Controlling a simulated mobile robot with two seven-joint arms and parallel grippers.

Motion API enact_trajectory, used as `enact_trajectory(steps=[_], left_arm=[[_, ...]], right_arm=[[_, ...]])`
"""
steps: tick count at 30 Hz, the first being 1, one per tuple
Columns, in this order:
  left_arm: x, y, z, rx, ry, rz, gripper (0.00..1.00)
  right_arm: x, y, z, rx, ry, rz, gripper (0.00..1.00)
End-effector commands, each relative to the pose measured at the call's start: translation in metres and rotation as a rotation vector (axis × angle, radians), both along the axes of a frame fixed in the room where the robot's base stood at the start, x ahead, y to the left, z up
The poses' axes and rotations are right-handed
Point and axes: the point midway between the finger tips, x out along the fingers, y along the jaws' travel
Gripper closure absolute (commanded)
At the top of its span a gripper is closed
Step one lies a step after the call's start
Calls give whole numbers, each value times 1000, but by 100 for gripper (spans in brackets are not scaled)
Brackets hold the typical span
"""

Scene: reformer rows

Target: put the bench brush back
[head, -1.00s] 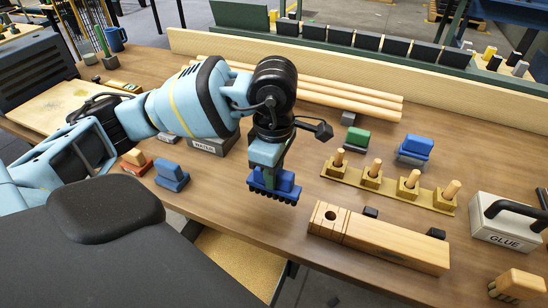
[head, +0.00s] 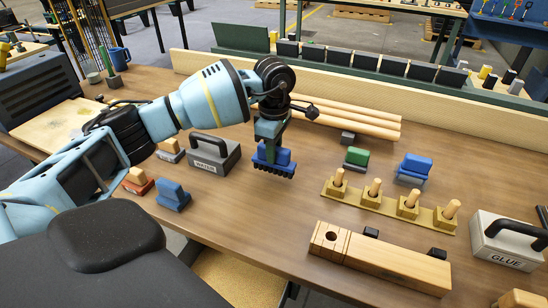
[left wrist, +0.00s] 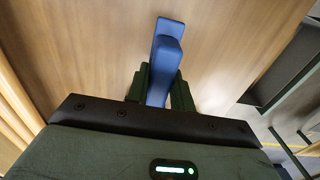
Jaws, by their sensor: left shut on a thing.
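My left gripper (head: 270,146) is shut on a blue bench brush (head: 274,160) with a row of dark bristles along its lower edge. The brush is upright, bristles down, over the middle of the table; whether the bristles touch the wood cannot be told. In the left wrist view the blue brush handle (left wrist: 167,45) stands between the green fingers (left wrist: 160,86), with wooden tabletop behind it. Other small blocks stand on the table: a blue one (head: 172,197), a green-topped one (head: 356,157) and a blue-topped one (head: 415,168). My right gripper is not in view.
A grey handled box (head: 213,156) stands left of the brush. To the right are a peg rack (head: 352,200), a long wooden block (head: 380,262) and a GLUE box (head: 505,243). Long dowels (head: 350,125) lie behind. Table in front of the brush is clear.

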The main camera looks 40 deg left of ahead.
Motion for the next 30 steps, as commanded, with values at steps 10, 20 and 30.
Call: enact_trajectory(steps=[10,20,30], left_arm=[[5,4,-11,0,1,-1,100],[5,4,-35,0,-3,0,100],[5,4,-39,0,-1,0,68]], right_arm=[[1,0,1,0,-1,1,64],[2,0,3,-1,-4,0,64],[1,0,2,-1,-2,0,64]])
